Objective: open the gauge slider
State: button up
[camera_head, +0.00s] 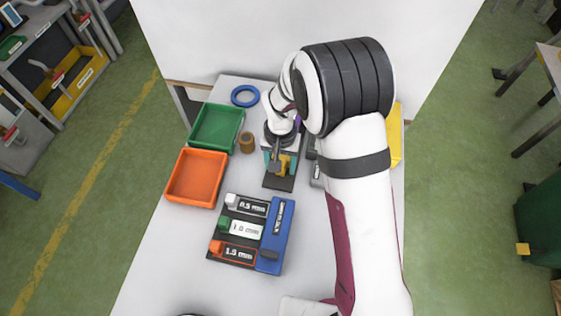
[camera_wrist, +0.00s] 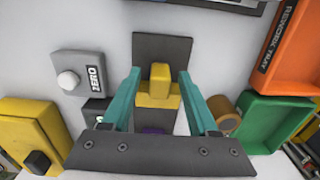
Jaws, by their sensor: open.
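A dark plate (camera_head: 280,183) carries a stepped yellow block (camera_wrist: 158,88), which also shows in the head view (camera_head: 285,166). I cannot tell whether this is the gauge slider. My gripper (camera_wrist: 160,82) is open, its teal fingers on either side of the yellow block with gaps visible. It also shows over the plate in the head view (camera_head: 279,161). A blue unit (camera_head: 283,222) with a small unclear label and a dark knob (camera_head: 270,254) stands beside a panel (camera_head: 215,250) marked 0.5, 1.0 and 1.5 mm. A purple part (camera_wrist: 153,130) is mostly hidden behind the gripper.
A green tray (camera_head: 193,142) and an orange tray (camera_head: 168,192), labelled rework tray, stand at left. A blue ring (camera_head: 245,86) and a brown cylinder (camera_head: 247,137) are near. A grey ZERO box (camera_wrist: 91,66) and a yellow box (camera_wrist: 25,120) stand opposite.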

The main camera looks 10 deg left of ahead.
notch_tip(320, 180, up, 16)
dwell(0.3)
jog(key=shift+f, duration=0.1)
jog(key=s+d+r+m+y, duration=0.1)
jog(key=s+d+r+m, duration=0.3)
jog(key=s+d, duration=0.8)
jog(key=s+d+m, duration=0.1)
jog(key=s+d, duration=0.2)
jog(key=s, duration=0.7)
jog(key=shift+s+d+f+m+y, duration=0.3)
jog(key=shift+s+f+y, duration=0.05)
jog(key=shift+y, duration=0.05)
